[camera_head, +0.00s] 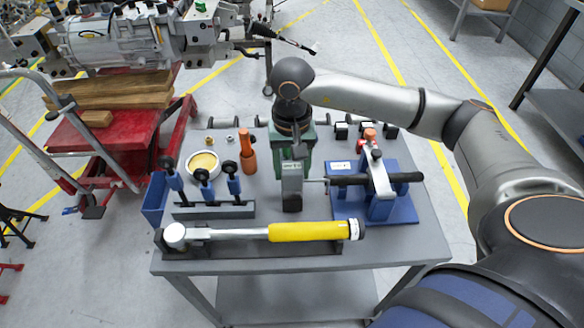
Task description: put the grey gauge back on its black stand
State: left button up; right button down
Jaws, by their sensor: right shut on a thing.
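My right gripper (294,155) points down over the middle of the table, partly hidden by its own wrist. A dark block, which looks like the black stand (292,204), shows directly below the gauge. I cannot tell whether the gauge rests on it or is held just above it. My left gripper is not in view.
A blue stand (400,212) with a black-handled tool is close on the right. A yellow-handled tool (310,231) lies along the front edge. Blue-handled tools (203,190) stand in a rack on the left. A green object (308,140) is behind the gripper, near an orange bottle (247,155).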

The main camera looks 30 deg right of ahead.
jog(key=shift+f+b, duration=1.25)
jog(key=shift+b, duration=0.05)
dwell(0.4)
jog(key=shift+c, duration=2.3)
grip_release()
jog(key=o, duration=0.3)
jog(key=shift+o, duration=0.2)
jog(key=shift+f, duration=0.1)
jog(key=shift+r+p, duration=2)
jog(key=shift+r, duration=1.6)
